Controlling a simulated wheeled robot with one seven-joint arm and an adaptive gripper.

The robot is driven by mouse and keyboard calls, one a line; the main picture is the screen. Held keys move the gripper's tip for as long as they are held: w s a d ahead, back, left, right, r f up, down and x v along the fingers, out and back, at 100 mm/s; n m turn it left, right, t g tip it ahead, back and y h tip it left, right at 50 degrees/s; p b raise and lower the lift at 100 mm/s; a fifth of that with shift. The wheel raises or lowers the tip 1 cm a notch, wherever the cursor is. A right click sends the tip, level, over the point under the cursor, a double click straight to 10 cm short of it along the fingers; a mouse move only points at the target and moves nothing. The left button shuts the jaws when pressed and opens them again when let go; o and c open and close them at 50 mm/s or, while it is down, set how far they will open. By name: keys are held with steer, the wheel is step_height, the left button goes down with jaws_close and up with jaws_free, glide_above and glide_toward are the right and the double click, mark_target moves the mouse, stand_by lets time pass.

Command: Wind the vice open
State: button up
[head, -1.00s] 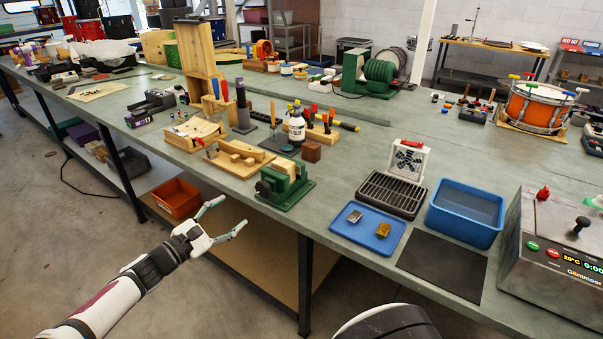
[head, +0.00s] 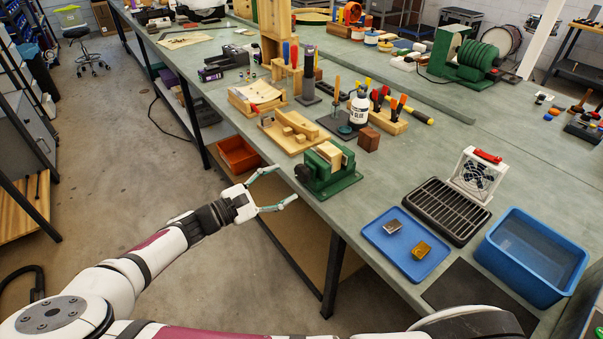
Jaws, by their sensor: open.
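The green vice (head: 329,170) stands at the near edge of the bench (head: 395,190). A pale wooden block shows between its jaws. A dark round part, perhaps its screw end or handle, faces the bench edge on its left side; the detail is too small to tell. My gripper (head: 287,185) is open and empty, just off the bench edge to the left of the vice, its fingers pointing toward it. The fingertips look apart from the vice.
A wooden jig (head: 294,131) lies behind the vice, with a brown block (head: 369,139) to its right. A blue tray (head: 406,245) with two small metal pieces lies to the right, near a black grate (head: 447,210). An orange bin (head: 238,154) sits below the bench.

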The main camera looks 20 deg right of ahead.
mark_target(299, 175)
steer(key=x, duration=0.6)
steer(key=shift+d+p, duration=0.25)
steer(key=shift+p, duration=0.05)
steer(key=c, duration=1.2)
